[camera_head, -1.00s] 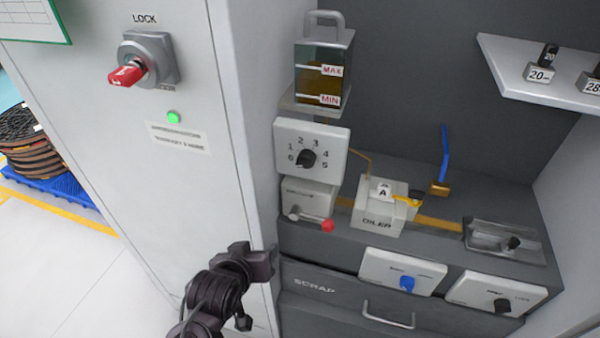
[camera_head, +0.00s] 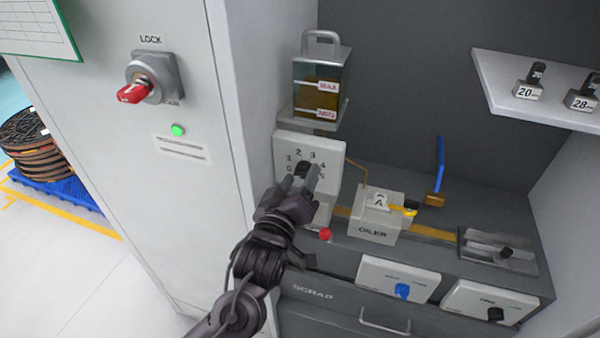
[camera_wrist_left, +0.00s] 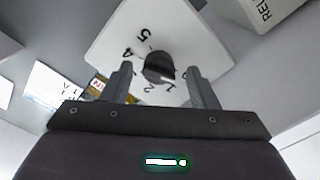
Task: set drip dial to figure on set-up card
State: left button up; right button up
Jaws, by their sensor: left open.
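The drip dial is a black knob (camera_head: 303,171) on a white plate (camera_head: 284,150) marked 0 to 5, below the oil reservoir (camera_head: 320,85). My left gripper (camera_head: 298,182) is in front of the dial, open, and covers part of it in the head view. In the left wrist view the knob (camera_wrist_left: 158,67) lies between the two fingertips, apart from both as far as I can tell. Its white mark points to the low-figure side, near 1 or 0; a finger hides part of that side. A sheet with a green edge (camera_head: 35,25) is at the top left; its figures are unreadable.
The oiler block (camera_head: 375,222), with a card marked A, stands right of the dial. A red-ended lever (camera_head: 325,235) is just below the gripper. A red LOCK switch (camera_head: 135,92) is on the cabinet at left. A shelf (camera_head: 545,108) with weights is at right.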

pick_arm(q)
jog(key=shift+w+d, duration=0.15)
jog(key=shift+w, duration=0.15)
jog(key=c, duration=0.9)
jog(key=shift+c, duration=0.2)
jog(key=shift+m, duration=0.3)
jog(key=m+p, duration=0.3)
jog(key=m, duration=0.1)
jog(key=shift+r, duration=0.15)
jog(key=shift+m+p, duration=1.15)
jog(key=shift+m, duration=0.95)
